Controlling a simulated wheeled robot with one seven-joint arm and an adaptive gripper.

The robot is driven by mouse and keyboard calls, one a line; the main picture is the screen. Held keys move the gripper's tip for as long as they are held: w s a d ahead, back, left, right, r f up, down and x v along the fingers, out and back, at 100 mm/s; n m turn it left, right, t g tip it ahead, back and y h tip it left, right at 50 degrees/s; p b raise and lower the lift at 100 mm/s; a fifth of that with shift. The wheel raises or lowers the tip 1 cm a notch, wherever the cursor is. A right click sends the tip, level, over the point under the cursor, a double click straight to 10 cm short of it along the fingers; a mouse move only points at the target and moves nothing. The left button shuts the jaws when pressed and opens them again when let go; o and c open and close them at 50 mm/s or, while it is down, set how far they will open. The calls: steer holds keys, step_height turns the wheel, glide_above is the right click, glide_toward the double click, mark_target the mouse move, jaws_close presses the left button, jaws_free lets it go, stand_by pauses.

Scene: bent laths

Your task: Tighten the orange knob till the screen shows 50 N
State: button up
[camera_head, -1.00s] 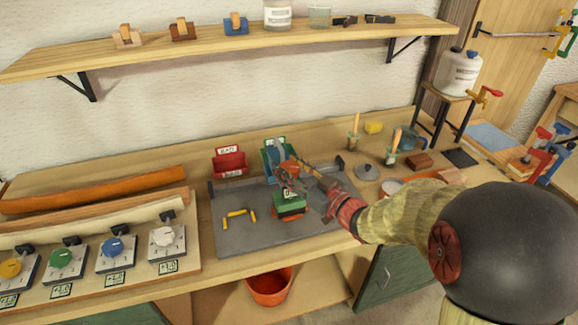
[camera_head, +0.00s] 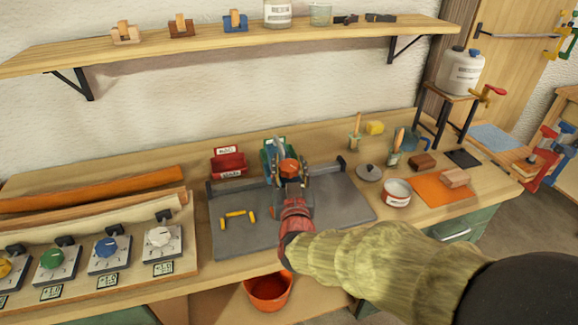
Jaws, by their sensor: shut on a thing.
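The orange knob (camera_head: 289,166) stands on top of the clamp device on the grey board (camera_head: 340,203). My gripper (camera_head: 289,174) reaches it from the front, its fingers on either side of the knob, and it looks shut on it. My gripper and red wrist cover most of the device's green body and its screen, so I cannot read a force value.
Red (camera_head: 229,163) and green (camera_head: 268,151) bins stand behind the board. Small yellow pieces (camera_head: 238,216) lie on its left. A white tin (camera_head: 397,193) and orange mat (camera_head: 443,190) are at right. Several dial boxes line the left front. An orange bucket (camera_head: 268,291) sits below.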

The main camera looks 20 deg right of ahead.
steer(key=m+g+h+p, duration=0.1)
steer(key=h, duration=0.1)
steer(key=m+g+h+p, duration=0.1)
steer(key=m+h+p, duration=0.1)
steer(key=h, duration=0.1)
steer(key=shift+a+r, duration=0.15)
steer(key=m+g+h+p, duration=0.4)
steer(key=h+p, duration=0.1)
steer(key=shift+w+r+m+g, duration=0.1)
steer(key=shift+m+g, duration=0.2)
steer(key=shift+m, duration=0.1)
steer(key=m+g+h+p, duration=0.3)
steer(key=m+g+p, duration=0.1)
steer(key=g, duration=0.2)
steer(key=shift+m+g+h+p, duration=0.5)
steer(key=shift+m+g+p, duration=0.45)
steer(key=shift+m+g, duration=1.2)
steer(key=shift+g, duration=0.55)
steer(key=o, duration=1.2)
steer(key=shift+d+f, duration=0.2)
steer(key=shift+c, duration=0.2)
steer(key=shift+o, duration=0.3)
steer(key=shift+n, duration=0.25)
steer(key=shift+a, duration=0.1)
steer(key=a, duration=1.2)
